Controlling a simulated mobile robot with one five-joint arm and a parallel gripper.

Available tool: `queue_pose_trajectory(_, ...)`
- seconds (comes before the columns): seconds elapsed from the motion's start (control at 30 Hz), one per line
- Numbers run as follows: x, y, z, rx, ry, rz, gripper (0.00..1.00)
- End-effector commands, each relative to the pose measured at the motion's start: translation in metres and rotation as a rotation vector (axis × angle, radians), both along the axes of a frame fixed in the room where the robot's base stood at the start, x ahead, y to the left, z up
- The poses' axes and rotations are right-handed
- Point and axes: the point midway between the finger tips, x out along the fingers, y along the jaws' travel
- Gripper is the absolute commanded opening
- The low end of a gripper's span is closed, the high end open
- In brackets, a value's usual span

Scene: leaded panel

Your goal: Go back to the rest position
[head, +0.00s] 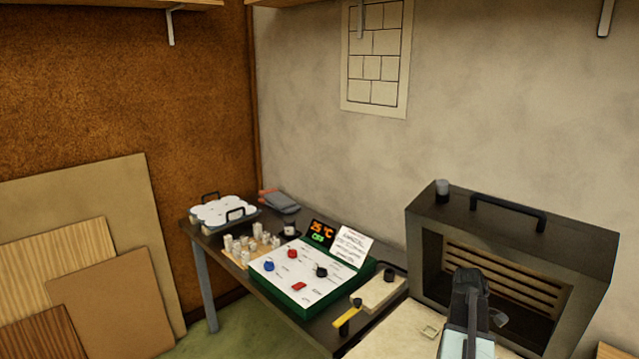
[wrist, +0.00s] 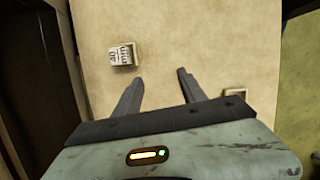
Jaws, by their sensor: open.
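My gripper (wrist: 160,82) is open in the wrist view, its two dark fingers apart with nothing between them. It is over a pale bench top (wrist: 210,40). A small white block with printed marks (wrist: 122,54) lies on that surface, ahead and left of the fingers, apart from them. A small square piece (wrist: 236,93) lies to the right of the fingers, partly hidden by my gripper body. In the head view my arm reaches up from the bottom right, in front of the dark oven-like box; the fingertips are hard to make out there.
The dark box (head: 425,222) with a heated-looking slatted interior stands close to my arm at right. A green control panel (head: 300,302) sits on the dark table (head: 325,328), with a white-cupped tray (head: 222,212) behind. Boards (head: 110,300) lean at left. Green floor is clear between.

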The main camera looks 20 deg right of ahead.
Motion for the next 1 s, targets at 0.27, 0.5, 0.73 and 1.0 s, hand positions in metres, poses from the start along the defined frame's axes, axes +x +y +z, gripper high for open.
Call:
queue_pose_trajectory(0.27,0.077,0.076,0.000,0.005,-0.005,0.180,0.48)
queue_pose_trajectory(0.5,0.159,0.225,-0.004,0.026,-0.055,0.382,0.48)
queue_pose_trajectory(0.73,0.190,0.390,-0.008,0.053,-0.157,0.336,0.48)
queue_pose_trajectory(1.0,0.175,0.482,-0.010,0.092,-0.268,-0.147,0.48)
